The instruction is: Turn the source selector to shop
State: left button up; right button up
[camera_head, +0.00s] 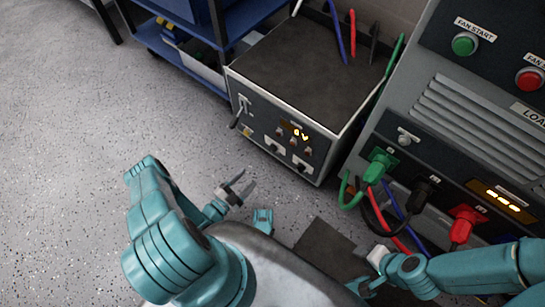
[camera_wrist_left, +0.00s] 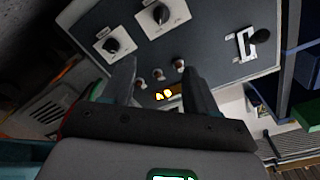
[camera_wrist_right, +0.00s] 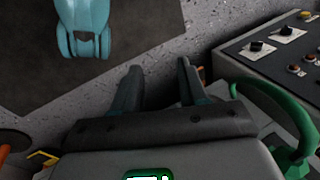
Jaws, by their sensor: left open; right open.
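The transformer box (camera_head: 255,128) stands on the floor, with a front panel bearing a lever (camera_head: 237,113), a lit display (camera_head: 299,133) and two black knobs (camera_head: 276,146) on white plates. Which knob is the source selector cannot be read. In the left wrist view the knobs (camera_wrist_left: 111,45) and (camera_wrist_left: 162,14) are beyond the fingers, and the lever (camera_wrist_left: 260,36) is at right. My left gripper (camera_head: 243,184) is open and empty, facing the panel and apart from it. My right gripper (camera_wrist_right: 158,75) is open and empty above the floor; the knobs (camera_wrist_right: 258,46) also show right of it.
A grey load cabinet (camera_head: 455,110) stands at right with green, black and red cable plugs (camera_head: 463,225); its cables hang near my right arm. A blue shelf cart (camera_head: 190,50) stands behind at left. Several coloured rods (camera_head: 351,33) are behind the box top. Open floor (camera_head: 70,160) lies at left.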

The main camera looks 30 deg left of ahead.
pick_arm(q)
jog(key=w+f+y+b, duration=0.1)
jog(key=w+b, duration=0.4)
jog(key=w, duration=1)
jog(key=shift+d+f+n+b, duration=0.15)
jog(key=shift+f+n+b, duration=0.15)
jog(key=shift+f+b, duration=0.15)
pick_arm(e)
jog(key=w+f+t, duration=0.1)
jog(key=w+f, duration=0.2)
jog(key=f, duration=0.3)
jog(key=shift+w+d+f, duration=0.2)
jog(key=shift+d+f, duration=0.05)
pick_arm(q)
jog(key=c, duration=1)
